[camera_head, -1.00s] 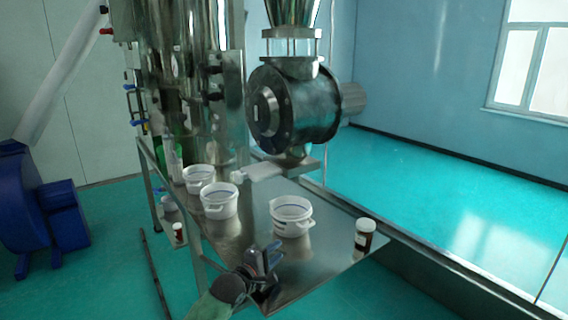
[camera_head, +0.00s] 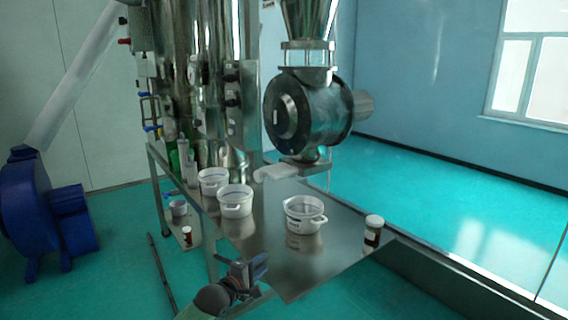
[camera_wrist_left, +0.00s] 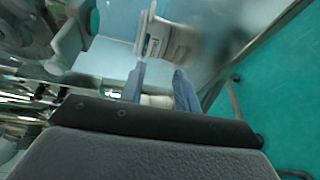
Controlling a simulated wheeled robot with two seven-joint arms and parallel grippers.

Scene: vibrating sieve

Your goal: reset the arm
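My left gripper (camera_head: 250,270) is at the near left edge of the metal table (camera_head: 338,262), in the lower middle of the head view. Its arm comes in from the bottom. In the left wrist view, the two blue-grey fingers (camera_wrist_left: 160,84) stand apart with nothing clearly held between them. A white tub with a label (camera_wrist_left: 168,42) shows beyond the fingertips, blurred. My right gripper is not in view.
White tubs (camera_head: 236,201) (camera_head: 304,216) and a brown jar with a white lid (camera_head: 373,231) stand on the table. A steel sieve machine (camera_head: 305,115) rises behind. A blue machine (camera_head: 40,215) stands on the floor at left.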

